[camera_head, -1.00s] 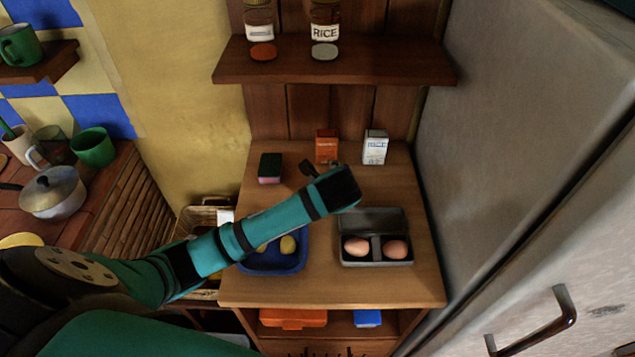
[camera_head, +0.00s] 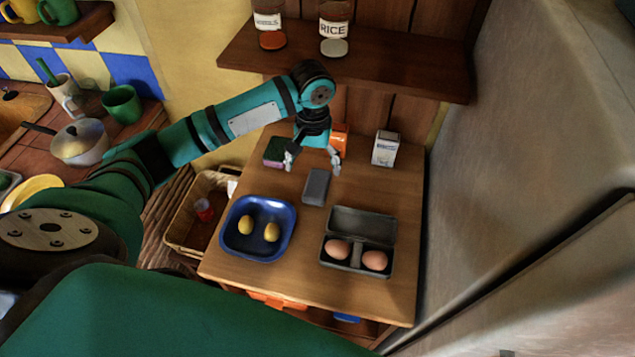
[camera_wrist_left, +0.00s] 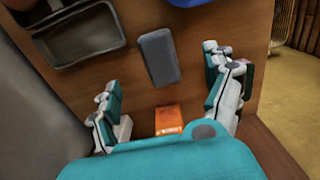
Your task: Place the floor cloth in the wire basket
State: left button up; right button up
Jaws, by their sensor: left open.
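A grey folded block, seemingly the floor cloth (camera_head: 317,187), lies flat on the wooden counter between the blue tray and the boxes. It also shows in the left wrist view (camera_wrist_left: 158,58), ahead of and between the fingers. My left gripper (camera_head: 312,165) points down over the counter, open and empty, just behind the cloth and apart from it. In the left wrist view its two fingers (camera_wrist_left: 165,82) are spread wide. The basket (camera_head: 213,181), taken as the wire basket, stands left of the counter, with a red item and something white inside. My right gripper is out of view.
A blue tray (camera_head: 232,245) with two yellow fruits and an open grey egg box (camera_head: 360,222) with two eggs stand in front. A sponge (camera_head: 274,151), an orange box (camera_head: 340,138) and a white box (camera_head: 386,148) are behind. A shelf (camera_head: 350,70) hangs above; a fridge (camera_head: 530,150) stands right.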

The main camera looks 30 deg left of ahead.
pick_arm(q)
send_over(315, 191)
jog(key=f, duration=0.2)
jog(key=f+p, duration=0.1)
jog(key=f, duration=0.1)
jog(key=shift+w+a+f, duration=0.1)
jog(key=shift+a+f, duration=0.1)
jog(key=shift+f, duration=0.55)
jog(key=f+p, duration=0.1)
jog(key=f, duration=0.3)
jog(key=shift+s+d+f+p, duration=0.15)
jog(key=shift+s+f+p, duration=0.05)
jog(key=shift+p, duration=0.15)
jog(key=shift+f, duration=0.35)
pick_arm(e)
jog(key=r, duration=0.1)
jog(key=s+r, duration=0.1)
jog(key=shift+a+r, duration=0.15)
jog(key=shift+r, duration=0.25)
pick_arm(q)
jog(key=shift+c, duration=0.3)
